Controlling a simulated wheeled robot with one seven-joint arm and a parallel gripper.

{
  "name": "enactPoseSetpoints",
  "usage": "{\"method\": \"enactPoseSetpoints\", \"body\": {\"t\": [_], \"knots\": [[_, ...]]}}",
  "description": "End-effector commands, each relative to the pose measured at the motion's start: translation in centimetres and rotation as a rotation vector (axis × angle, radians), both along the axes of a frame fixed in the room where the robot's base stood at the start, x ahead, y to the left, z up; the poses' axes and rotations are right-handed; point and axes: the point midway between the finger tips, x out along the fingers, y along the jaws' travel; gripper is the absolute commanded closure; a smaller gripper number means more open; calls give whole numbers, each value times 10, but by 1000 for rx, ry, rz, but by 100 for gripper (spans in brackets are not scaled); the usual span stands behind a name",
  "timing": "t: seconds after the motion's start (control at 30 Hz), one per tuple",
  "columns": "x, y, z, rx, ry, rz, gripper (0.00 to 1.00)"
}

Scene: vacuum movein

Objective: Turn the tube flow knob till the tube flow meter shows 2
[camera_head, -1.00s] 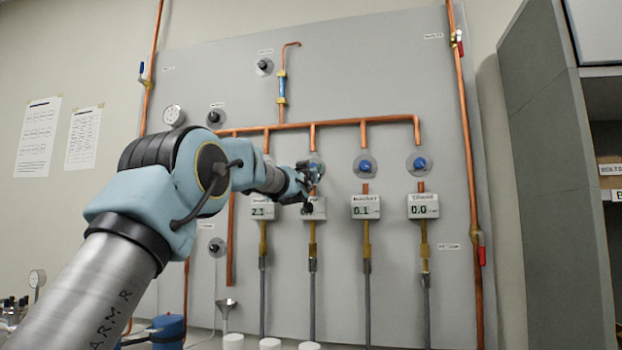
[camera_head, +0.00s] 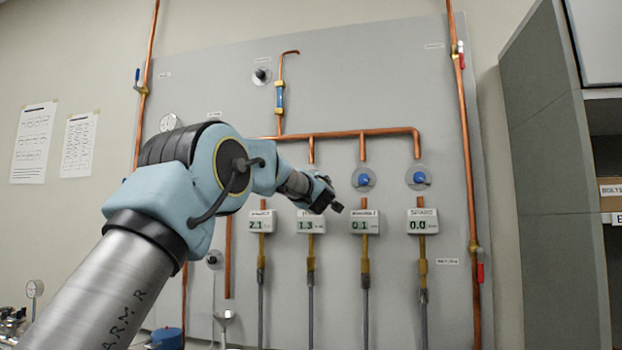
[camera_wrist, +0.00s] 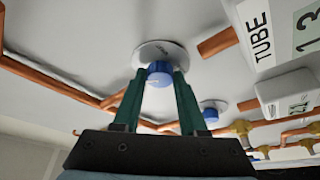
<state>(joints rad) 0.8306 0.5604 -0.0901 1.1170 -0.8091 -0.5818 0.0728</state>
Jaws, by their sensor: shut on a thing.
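The blue tube flow knob (camera_wrist: 160,70) sits on a round grey plate on the wall panel in the wrist view. My gripper (camera_wrist: 157,82) is shut on it, with one green finger on each side. In the head view my gripper (camera_head: 322,193) covers this knob. The tube flow meter (camera_head: 311,222) is the white box below it and reads 1.3. In the wrist view the meter (camera_wrist: 291,40), labelled TUBE, shows at the upper right, cut by the frame edge.
Other blue knobs (camera_head: 363,180) and (camera_head: 418,177) stand to the right. A meter (camera_head: 262,222) on the left reads 2.1; two on the right read 0.1 and 0.0. Copper pipes (camera_head: 350,135) run along the panel (camera_head: 370,75). A grey cabinet (camera_head: 550,150) stands at the right.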

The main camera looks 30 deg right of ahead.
Motion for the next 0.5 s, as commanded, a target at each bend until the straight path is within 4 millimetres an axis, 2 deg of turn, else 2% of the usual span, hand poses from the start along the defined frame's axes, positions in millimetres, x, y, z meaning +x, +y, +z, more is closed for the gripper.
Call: {"method": "enactPoseSetpoints", "body": {"t": [0.5], "knots": [[0, 0, -1, -27, 26, 1, 100]]}}
